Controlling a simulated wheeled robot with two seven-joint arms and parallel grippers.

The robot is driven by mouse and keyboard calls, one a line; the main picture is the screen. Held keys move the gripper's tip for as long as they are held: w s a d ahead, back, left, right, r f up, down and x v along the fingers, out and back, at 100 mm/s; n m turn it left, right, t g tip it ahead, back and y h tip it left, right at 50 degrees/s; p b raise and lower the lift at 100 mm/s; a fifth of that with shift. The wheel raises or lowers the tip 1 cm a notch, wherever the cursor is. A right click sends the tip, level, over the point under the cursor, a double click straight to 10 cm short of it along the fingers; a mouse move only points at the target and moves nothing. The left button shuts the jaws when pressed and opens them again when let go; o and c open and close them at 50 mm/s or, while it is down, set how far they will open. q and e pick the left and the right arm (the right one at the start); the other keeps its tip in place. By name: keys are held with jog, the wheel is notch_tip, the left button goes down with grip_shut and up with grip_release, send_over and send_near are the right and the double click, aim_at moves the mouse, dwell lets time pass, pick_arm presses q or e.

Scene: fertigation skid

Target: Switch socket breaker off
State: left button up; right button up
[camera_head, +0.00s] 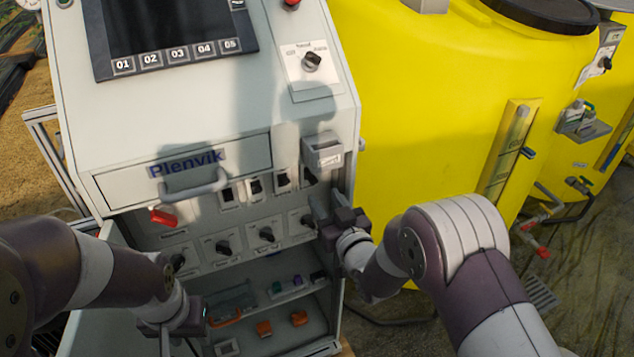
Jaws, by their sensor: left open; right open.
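A row of small dark switches in light frames (256,187) runs across the grey cabinet (120,105) below the drawer; labels are too small to read, so I cannot tell which is the socket breaker. The rightmost switch (308,176) is shaded, just below a grey box with a label (323,153). My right gripper (324,204) is open, its fingers pointing up, just below and right of that switch; I cannot tell whether it touches the panel. My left gripper (182,328) is open and low at the cabinet's lower left, apart from the switches.
A drawer handle (194,184) sticks out above. Lower shelves hold orange items (264,328). A yellow tank (430,110) stands close on the right.

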aim_at(315, 183)
jog(key=x, duration=0.5)
jog(key=shift+w+a, duration=0.1)
jog(key=shift+w, duration=0.05)
grip_shut()
jog(key=t+b, duration=0.1)
jog(key=b, duration=0.4)
jog(key=f+t+y+b, duration=0.1)
jog(key=t+b, duration=0.1)
jog(key=b, duration=0.3)
jog(key=f+t+b, duration=0.1)
jog(key=b, duration=0.5)
jog(key=shift+w+a+f+t+y, duration=0.1)
jog(key=shift+w+t+y, duration=0.2)
grip_release()
